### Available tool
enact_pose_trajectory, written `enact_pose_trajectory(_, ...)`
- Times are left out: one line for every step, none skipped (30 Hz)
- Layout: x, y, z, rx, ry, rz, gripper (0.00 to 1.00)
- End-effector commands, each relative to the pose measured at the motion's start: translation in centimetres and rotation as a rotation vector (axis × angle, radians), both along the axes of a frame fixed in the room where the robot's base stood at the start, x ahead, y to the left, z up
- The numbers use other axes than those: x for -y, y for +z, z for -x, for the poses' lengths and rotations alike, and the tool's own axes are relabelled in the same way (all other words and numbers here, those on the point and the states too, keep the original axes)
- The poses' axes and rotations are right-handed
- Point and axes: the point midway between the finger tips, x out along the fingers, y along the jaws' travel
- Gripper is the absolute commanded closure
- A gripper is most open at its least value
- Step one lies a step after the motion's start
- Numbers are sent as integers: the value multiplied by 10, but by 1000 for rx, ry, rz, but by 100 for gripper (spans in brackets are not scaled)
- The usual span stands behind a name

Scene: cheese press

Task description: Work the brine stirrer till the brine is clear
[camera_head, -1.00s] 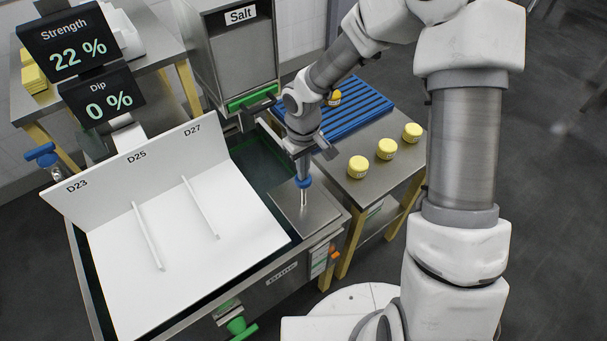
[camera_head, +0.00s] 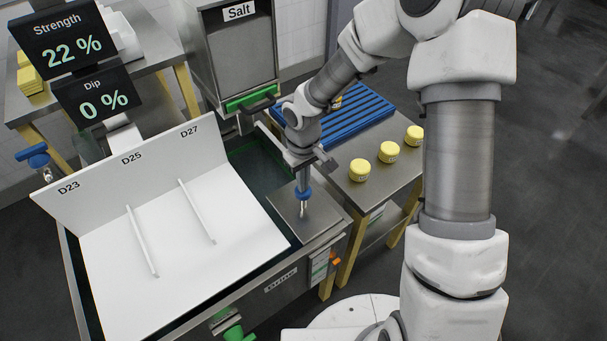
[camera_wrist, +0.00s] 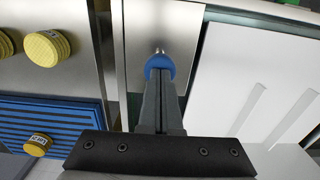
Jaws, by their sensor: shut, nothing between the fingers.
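The brine stirrer shows as a blue knob (camera_head: 304,193) on a short metal rod, upright over the steel plate at the right end of the brine tank (camera_head: 257,158). My gripper (camera_head: 303,181) points down at the knob from above. In the wrist view my gripper's closed fingers (camera_wrist: 160,88) end at the blue knob (camera_wrist: 160,65), with nothing between them. They look touching or very close; I cannot tell which. The brine looks dark green where it shows; the white board covers much of it. The displays read Strength (camera_head: 67,50) 22 % and Dip (camera_head: 97,102) 0 %.
A white board (camera_head: 170,250) marked D23, D25 and D27 lies left of the stirrer. The Salt hopper (camera_head: 240,60) stands behind. A side table on the right holds a blue slatted rack (camera_head: 355,120) and several yellow cheeses (camera_head: 388,151). A green valve (camera_head: 236,333) sits at the front.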

Motion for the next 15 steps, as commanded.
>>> enact_pose_trajectory(0,-1,1,-2,0,-1,100)
enact_pose_trajectory(0,-1,1,-2,0,-1,100)
enact_pose_trajectory(0,-1,1,-2,0,-1,100)
enact_pose_trajectory(0,-1,1,-2,0,-1,100)
enact_pose_trajectory(0,0,1,-2,0,-1,100)
enact_pose_trajectory(0,1,1,-2,0,-1,100)
enact_pose_trajectory(0,2,1,-2,0,-1,100)
enact_pose_trajectory(0,3,1,-2,0,-1,100)
enact_pose_trajectory(0,6,1,-1,0,0,100)
enact_pose_trajectory(0,8,1,-1,0,0,100)
enact_pose_trajectory(0,10,1,-1,0,0,100)
enact_pose_trajectory(0,13,1,-1,-1,0,100)
enact_pose_trajectory(0,15,1,-1,-1,0,100)
enact_pose_trajectory(0,18,1,-1,0,0,100)
enact_pose_trajectory(0,21,1,-1,0,0,100)
